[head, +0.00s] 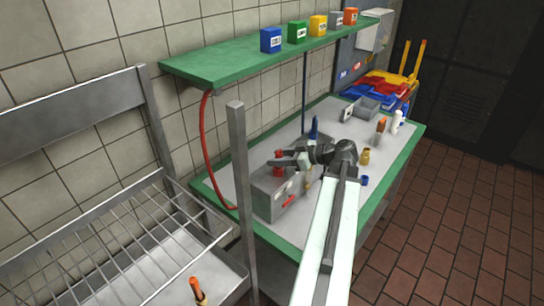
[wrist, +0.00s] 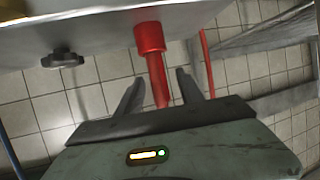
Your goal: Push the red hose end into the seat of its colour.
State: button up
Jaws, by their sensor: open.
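My gripper (head: 283,158) is open above the grey metal box on the table. In the wrist view, a thick red collar (wrist: 149,38) is set against the grey surface at the top. A thinner red piece (wrist: 157,80) runs from it, in line, into the gap between my open fingers (wrist: 157,88). In the head view, a red fitting (head: 278,171) stands on top of the box (head: 270,200), just below my fingers. The red hose (head: 205,135) hangs from the shelf left of the box. Its lower part passes behind a metal post, and its link to the red piece is hidden.
A metal post (head: 241,170) and wire rack (head: 130,240) stand left of the table. A green shelf (head: 220,64) with coloured boxes is above. A blue bottle (head: 314,130), small containers and a colourful pile (head: 380,90) occupy the table behind. A dark knob (wrist: 62,58) shows in the wrist view.

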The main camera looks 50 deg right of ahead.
jog(key=p+v, duration=0.1)
jog(key=v, duration=0.3)
jog(key=shift+s+d+r, duration=0.1)
jog(key=shift+s+r, duration=0.1)
jog(key=shift+r, duration=0.05)
jog(key=shift+s, duration=0.2)
